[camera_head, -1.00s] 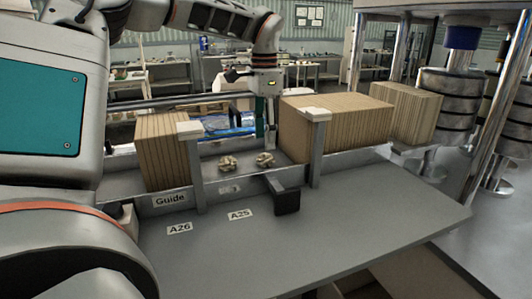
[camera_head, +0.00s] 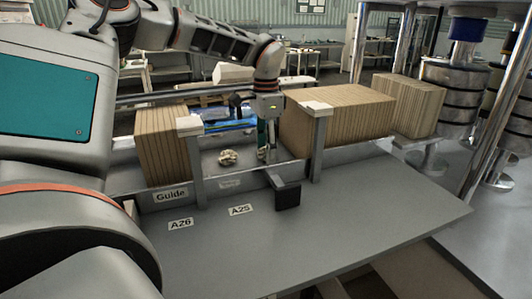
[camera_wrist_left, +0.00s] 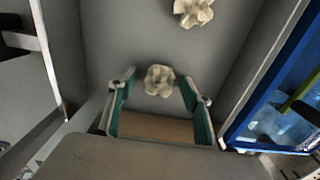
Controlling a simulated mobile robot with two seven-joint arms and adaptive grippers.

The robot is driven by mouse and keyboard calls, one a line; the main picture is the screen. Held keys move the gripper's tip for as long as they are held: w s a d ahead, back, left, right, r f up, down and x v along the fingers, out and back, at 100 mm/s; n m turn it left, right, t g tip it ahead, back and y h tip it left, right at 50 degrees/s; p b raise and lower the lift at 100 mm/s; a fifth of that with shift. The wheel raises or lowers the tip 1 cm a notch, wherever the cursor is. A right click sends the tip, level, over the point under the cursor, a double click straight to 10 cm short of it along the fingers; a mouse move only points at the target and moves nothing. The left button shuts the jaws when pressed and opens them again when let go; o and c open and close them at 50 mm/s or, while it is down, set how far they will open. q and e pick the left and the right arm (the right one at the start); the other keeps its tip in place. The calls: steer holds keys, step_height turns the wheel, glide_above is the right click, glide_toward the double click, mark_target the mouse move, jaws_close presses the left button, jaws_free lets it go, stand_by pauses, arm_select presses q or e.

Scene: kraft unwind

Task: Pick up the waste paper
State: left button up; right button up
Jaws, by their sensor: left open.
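One crumpled ball of beige waste paper (camera_head: 228,157) lies on the grey surface between the cardboard stacks. My left gripper (camera_head: 267,150) points down to its right, close to the right stack, and is open. In the left wrist view, a crumpled paper ball (camera_wrist_left: 160,80) shows at the opening between the green-padded fingers (camera_wrist_left: 158,92), not gripped. A second ball (camera_wrist_left: 193,12) lies farther off at the top edge. In the head view, the ball near the fingers is hidden behind the gripper. My right gripper is not in view.
Cardboard stacks stand left (camera_head: 160,150) and right (camera_head: 345,118) of the bay. A metal rail with upright posts (camera_head: 317,150) and a black-ended bracket (camera_head: 287,195) runs along the front. A blue crate (camera_wrist_left: 265,100) lies beside the bay. The front table (camera_head: 330,235) is clear.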

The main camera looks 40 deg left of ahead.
arm_select(q)
steer(key=c, duration=0.8)
steer(key=shift+c, duration=0.2)
steer(key=shift+r, duration=0.1)
